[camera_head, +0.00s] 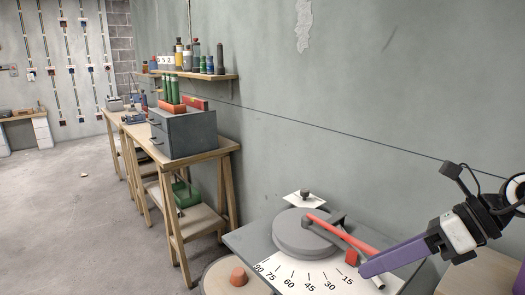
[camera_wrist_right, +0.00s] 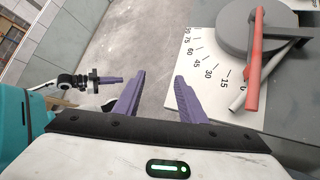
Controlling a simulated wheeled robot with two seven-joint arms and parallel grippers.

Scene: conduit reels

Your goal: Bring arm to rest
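A bender with a round grey disc (camera_head: 303,234) sits on a grey table; it also shows in the right wrist view (camera_wrist_right: 236,30). Its red arm (camera_head: 328,230) runs out from the disc toward the near right, past the 15 end of the scale; it also shows in the right wrist view (camera_wrist_right: 254,68). A pale conduit (camera_wrist_right: 266,77) lies beside the arm, partly under it. My right gripper (camera_head: 364,270) is beside the arm's outer end; its fingers (camera_wrist_right: 156,88) are apart and nothing is between them. My left gripper (camera_wrist_right: 118,79) shows small; its finger gap is unclear.
The white angle scale (camera_head: 300,275) lies in front of the disc. A reel with an orange hub (camera_head: 238,277) stands at the table's left. A wooden workbench (camera_head: 205,157) with a grey cabinet (camera_head: 186,132) stands along the wall. The floor to the left is open.

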